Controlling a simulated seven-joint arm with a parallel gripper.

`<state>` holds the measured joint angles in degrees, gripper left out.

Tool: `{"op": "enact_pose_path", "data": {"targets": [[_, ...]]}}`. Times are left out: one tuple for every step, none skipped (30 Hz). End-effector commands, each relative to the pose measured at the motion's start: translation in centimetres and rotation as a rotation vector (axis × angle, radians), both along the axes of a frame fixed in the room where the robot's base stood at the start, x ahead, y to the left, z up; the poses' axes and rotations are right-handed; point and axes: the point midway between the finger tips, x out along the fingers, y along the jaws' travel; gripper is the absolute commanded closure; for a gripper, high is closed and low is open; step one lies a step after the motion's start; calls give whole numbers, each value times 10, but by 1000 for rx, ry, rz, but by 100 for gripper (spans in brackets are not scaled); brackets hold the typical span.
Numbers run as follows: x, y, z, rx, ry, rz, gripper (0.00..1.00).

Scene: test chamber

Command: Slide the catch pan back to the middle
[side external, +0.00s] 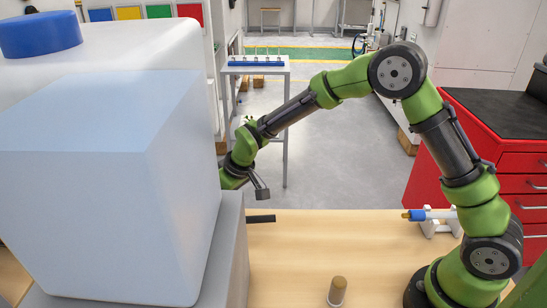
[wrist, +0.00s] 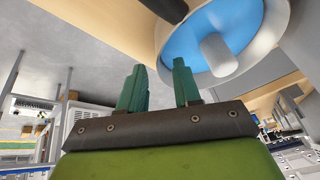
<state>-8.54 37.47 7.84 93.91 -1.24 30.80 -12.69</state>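The catch pan appears to be the round vessel with a white rim (wrist: 167,42) and blue inside in the wrist view. It lies just beyond my fingertips, up and to the right. A dark bar (wrist: 168,8), perhaps its handle, shows at the top edge. A similar black bar (side external: 262,218) sticks out beside the grey stand in the side view. My gripper (wrist: 158,64) is open with nothing between its two green fingers. I see no contact with the pan. In the side view my gripper and the pan are hidden behind the large tank.
The white tank (side external: 105,190) with a blue cap (side external: 40,35) fills the left on a grey stand (side external: 237,245). A white cylinder (wrist: 217,53) shows against the pan's blue inside. A brown-topped vial (side external: 337,292) and a blue tool on a white holder (side external: 436,222) stand on the wooden table (side external: 300,250).

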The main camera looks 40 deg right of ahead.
Motion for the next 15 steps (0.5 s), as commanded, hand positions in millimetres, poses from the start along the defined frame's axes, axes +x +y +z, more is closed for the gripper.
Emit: {"op": "enact_pose_path", "data": {"targets": [[3, 2, -10, -1, 2, 0, 67], [4, 3, -14, 0, 2, -1, 67], [7, 5, -20, 0, 2, -1, 67], [8, 6, -23, 0, 1, 0, 67], [10, 7, -27, 0, 1, 0, 67], [11, 8, -31, -1, 1, 1, 67], [12, 9, -33, 1, 1, 1, 67], [13, 9, -36, 0, 1, 1, 67], [14, 10, -38, 0, 0, 1, 67], [15, 10, -39, 0, -1, 1, 67], [15, 10, -40, 0, -1, 1, 67], [15, 10, -42, 0, -1, 1, 67], [16, 11, -42, 0, -1, 1, 67], [16, 11, -43, 0, -1, 1, 67], [16, 11, -43, 0, -1, 1, 67]]}}
